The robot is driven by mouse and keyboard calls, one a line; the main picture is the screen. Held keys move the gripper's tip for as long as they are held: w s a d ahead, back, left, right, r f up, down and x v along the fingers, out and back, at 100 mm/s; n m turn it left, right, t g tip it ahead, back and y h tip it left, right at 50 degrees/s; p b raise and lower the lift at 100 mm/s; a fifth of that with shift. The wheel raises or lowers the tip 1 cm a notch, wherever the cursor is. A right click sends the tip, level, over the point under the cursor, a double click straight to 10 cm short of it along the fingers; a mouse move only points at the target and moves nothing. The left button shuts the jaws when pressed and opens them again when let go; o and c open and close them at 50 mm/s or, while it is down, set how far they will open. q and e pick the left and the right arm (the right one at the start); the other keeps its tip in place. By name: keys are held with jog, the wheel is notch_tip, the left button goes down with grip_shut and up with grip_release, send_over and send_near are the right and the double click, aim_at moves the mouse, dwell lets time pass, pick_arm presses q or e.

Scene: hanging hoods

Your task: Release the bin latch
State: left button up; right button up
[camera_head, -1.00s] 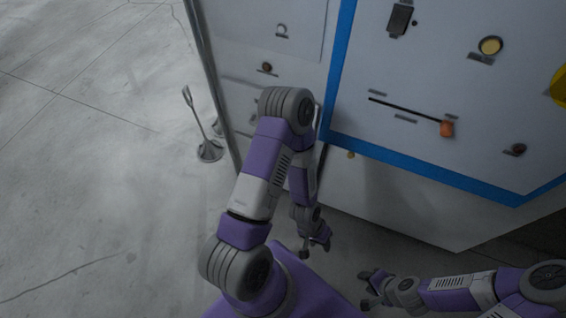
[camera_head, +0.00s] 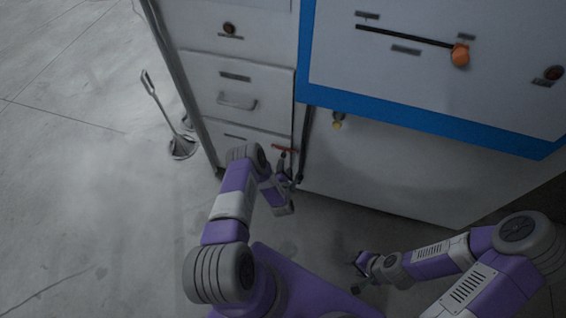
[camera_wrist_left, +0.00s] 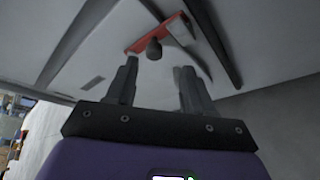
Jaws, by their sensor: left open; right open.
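A red latch bar (camera_head: 285,149) with a dark knob sits near the top right of the lowest front panel (camera_head: 222,150), under a drawer. In the left wrist view the red bar (camera_wrist_left: 172,29) runs slantwise, with its dark knob (camera_wrist_left: 154,48) just beyond my fingers. My left gripper (camera_head: 290,175) is open just below the latch. Its fingers (camera_wrist_left: 157,70) stand apart with nothing between them, and I see no clear contact with the knob. My right gripper (camera_head: 354,272) is open and empty, low over the floor. Much of the lowest panel is hidden by my left arm.
A drawer with a handle (camera_head: 237,102) is above the latch. A blue-framed board (camera_head: 400,120) bears a slider with an orange knob (camera_head: 460,54).

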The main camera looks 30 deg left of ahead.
aim_at(283, 157)
pick_arm(q)
jog(key=shift+n+y, duration=0.4)
jog(key=shift+n, duration=0.3)
jog(key=b+x, duration=0.1)
jog(key=x, duration=0.3)
jog(key=b+x, duration=0.2)
jog(key=x, duration=0.2)
jog(key=shift+s+a+f, duration=0.1)
jog(key=shift+a, duration=0.25)
grip_shut()
